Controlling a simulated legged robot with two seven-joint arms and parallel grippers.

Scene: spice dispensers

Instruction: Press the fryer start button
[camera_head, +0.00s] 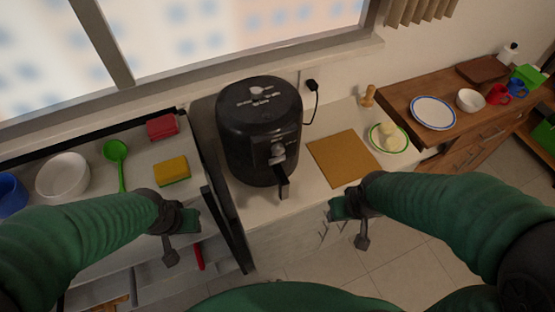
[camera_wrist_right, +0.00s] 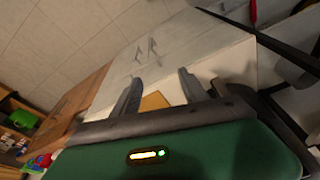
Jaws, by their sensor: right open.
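A black air fryer (camera_head: 258,120) stands upright on the white counter. Its front has a small panel with a grey knob or button (camera_head: 277,152) above a protruding handle (camera_head: 283,187). I cannot tell which part is the start button. My right gripper (camera_head: 350,225) is to the right of and below the fryer in the head view, apart from it; its fingers (camera_wrist_right: 160,92) are spread with nothing between them in the wrist view. My left gripper (camera_head: 178,240) is at the lower left of the fryer, also apart from it; its jaw opening is unclear. The fryer is not visible in the wrist view.
A brown board (camera_head: 342,158) and a plate with pale food (camera_head: 389,138) lie right of the fryer. A wooden sideboard (camera_head: 455,135) holds dishes. At left are a white bowl (camera_head: 63,176), a green ladle (camera_head: 117,160) and sponges (camera_head: 171,169).

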